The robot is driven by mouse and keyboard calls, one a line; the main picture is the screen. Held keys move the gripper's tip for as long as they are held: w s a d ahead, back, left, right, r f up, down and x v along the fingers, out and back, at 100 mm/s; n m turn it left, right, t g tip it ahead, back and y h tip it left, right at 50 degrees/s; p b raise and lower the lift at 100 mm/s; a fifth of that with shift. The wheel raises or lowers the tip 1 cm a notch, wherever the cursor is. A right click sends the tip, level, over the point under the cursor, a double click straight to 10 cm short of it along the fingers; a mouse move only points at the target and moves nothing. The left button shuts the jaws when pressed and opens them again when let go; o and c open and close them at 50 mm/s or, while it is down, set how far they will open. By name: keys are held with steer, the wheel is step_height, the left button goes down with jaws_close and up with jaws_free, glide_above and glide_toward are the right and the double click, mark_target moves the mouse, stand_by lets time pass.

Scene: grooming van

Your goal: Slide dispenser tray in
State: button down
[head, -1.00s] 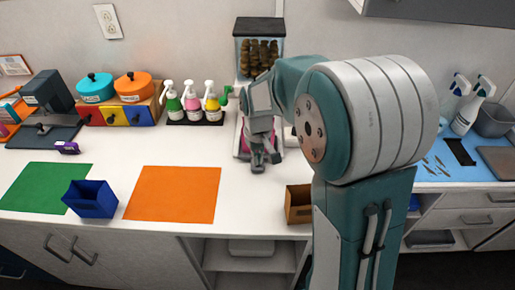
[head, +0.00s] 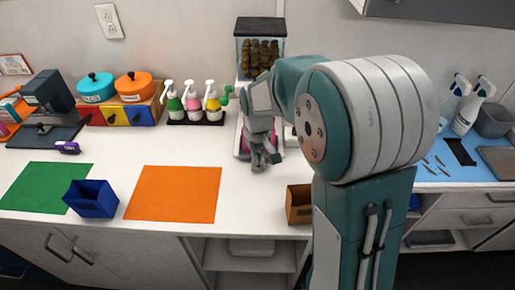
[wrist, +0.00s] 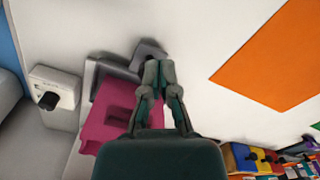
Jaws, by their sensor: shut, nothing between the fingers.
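The dispenser (head: 259,48) stands against the back wall in the head view, with a clear bin of brown pieces under a dark lid. Its magenta tray (wrist: 104,125) lies low at the front in the wrist view. A grey handle (wrist: 150,48) sits at the tray's front end. My gripper (wrist: 159,66) is shut and empty, its fingertips beside the handle; I cannot tell if they touch it. In the head view my gripper (head: 265,162) hangs low in front of the dispenser and hides most of the tray.
Pump bottles (head: 193,106) stand left of the dispenser. An orange mat (head: 174,194) and a blue bin (head: 90,199) lie front left. A brown box (head: 299,204) is at the front edge. A white box with a black knob (wrist: 50,100) sits beside the tray.

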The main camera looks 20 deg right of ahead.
stand_by(0.3)
steer(key=shift+f, duration=1.2)
steer(key=shift+w+d, duration=0.7)
steer(key=shift+w, duration=1.35)
steer(key=shift+w+d, duration=0.65)
steer(key=shift+w, duration=1.45)
steer(key=shift+w+d, duration=0.7)
steer(key=shift+w, duration=1.35)
steer(key=shift+s+a, duration=0.2)
steer(key=shift+s, duration=0.3)
steer(key=shift+s+a, duration=0.15)
steer(key=shift+s, duration=0.35)
step_height(320, 180, up, 7)
